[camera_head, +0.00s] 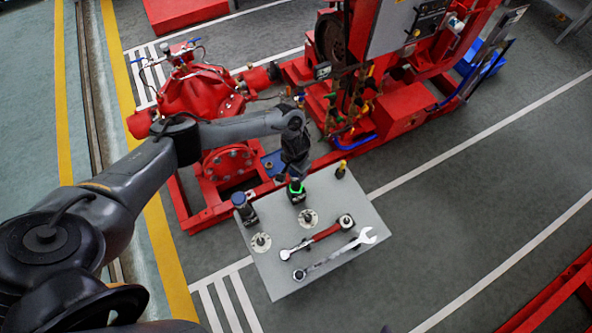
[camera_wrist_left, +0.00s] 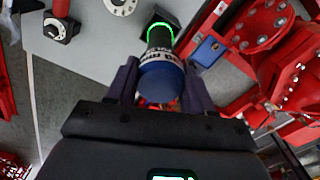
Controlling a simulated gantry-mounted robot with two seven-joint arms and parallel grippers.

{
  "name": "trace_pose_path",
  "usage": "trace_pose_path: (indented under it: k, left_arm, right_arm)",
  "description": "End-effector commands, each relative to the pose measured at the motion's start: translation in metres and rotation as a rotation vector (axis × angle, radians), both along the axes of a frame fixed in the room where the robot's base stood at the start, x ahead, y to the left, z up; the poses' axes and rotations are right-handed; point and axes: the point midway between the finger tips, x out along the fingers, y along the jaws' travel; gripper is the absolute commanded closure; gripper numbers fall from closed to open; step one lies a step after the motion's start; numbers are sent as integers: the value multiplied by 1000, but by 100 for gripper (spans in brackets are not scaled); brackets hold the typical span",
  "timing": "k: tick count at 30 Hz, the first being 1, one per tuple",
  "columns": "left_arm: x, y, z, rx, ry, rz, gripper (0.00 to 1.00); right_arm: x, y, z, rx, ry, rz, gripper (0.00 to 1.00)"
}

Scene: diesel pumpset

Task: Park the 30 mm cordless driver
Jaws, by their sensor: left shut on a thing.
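A cordless driver (camera_head: 296,188) with a glowing green ring is at the far edge of the grey table (camera_head: 285,277). In the left wrist view the driver (camera_wrist_left: 161,75) has a blue end cap towards me, a white label band and a dark body; the label is too small to read surely. My left gripper (camera_head: 294,178) is shut on it from above, one finger on each side (camera_wrist_left: 160,88). The driver's far end meets a dark base at the table edge; I cannot tell whether it is seated. A second, blue-topped driver (camera_head: 244,206) stands left of it. My right gripper is not in view.
Two pale discs with dark centres (camera_head: 261,242) (camera_head: 308,217) are on the table. A red-handled wrench (camera_head: 318,237) and an open-ended wrench (camera_head: 334,254) lie in front. A yellow-topped tool (camera_head: 341,169) stands at right. The red pump (camera_head: 203,92) is close behind.

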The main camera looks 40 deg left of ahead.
Motion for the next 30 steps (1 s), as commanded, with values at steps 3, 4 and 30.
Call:
trace_pose_path:
  k: [3,4,30]
  left_arm:
    - [1,0,0,-1,-2,1,41]
    - [1,0,0,-1,-2,1,36]
    - [0,1,57,0,-3,0,19]
  right_arm:
    - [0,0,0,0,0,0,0]
    - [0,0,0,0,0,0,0]
    - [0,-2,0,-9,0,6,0]
